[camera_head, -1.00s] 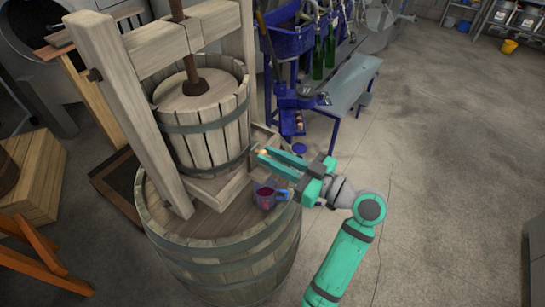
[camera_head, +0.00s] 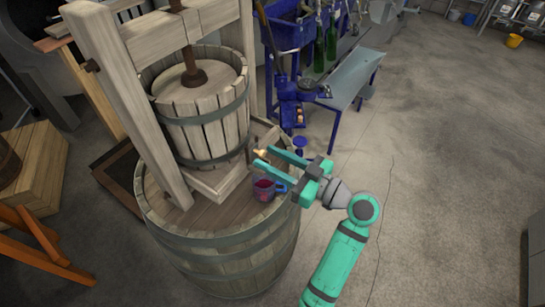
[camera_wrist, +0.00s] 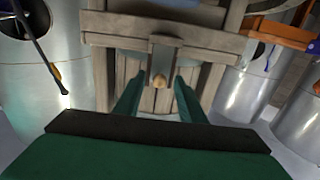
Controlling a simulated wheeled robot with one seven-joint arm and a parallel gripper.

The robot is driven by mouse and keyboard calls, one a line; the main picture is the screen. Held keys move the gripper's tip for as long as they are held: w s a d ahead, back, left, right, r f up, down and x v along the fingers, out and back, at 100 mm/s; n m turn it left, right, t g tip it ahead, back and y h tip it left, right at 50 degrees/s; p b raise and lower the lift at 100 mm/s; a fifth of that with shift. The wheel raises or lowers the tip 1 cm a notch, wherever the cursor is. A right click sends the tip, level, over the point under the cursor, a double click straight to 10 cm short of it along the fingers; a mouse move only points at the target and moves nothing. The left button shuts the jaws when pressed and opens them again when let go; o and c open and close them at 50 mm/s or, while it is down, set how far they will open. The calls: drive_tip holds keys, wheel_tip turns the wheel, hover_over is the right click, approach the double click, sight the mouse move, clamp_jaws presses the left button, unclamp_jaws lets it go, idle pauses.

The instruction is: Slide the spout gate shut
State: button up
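The spout gate's small tan knob (camera_head: 262,153) is at the front of the wooden press, low beside its base. In the wrist view the round knob (camera_wrist: 159,80) stands in front of a narrow upright plate (camera_wrist: 164,55), which looks like the gate. My green gripper (camera_head: 262,157) is open, with its fingers pointing at the press. In the wrist view the knob lies between the fingertips (camera_wrist: 160,84), with a gap visible on each side. Whether the gate is raised or lowered is not clear.
A mug of dark red liquid (camera_head: 264,187) with a blue handle stands on the barrel (camera_head: 215,245), just below my fingers. The press basket (camera_head: 205,115) rises behind. A blue bench (camera_head: 345,85) stands beyond. The floor to the right is open.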

drive_tip(key=shift+r, duration=0.1)
drive_tip(key=v, duration=1)
drive_tip(key=shift+s+d, duration=0.25)
idle(0.4)
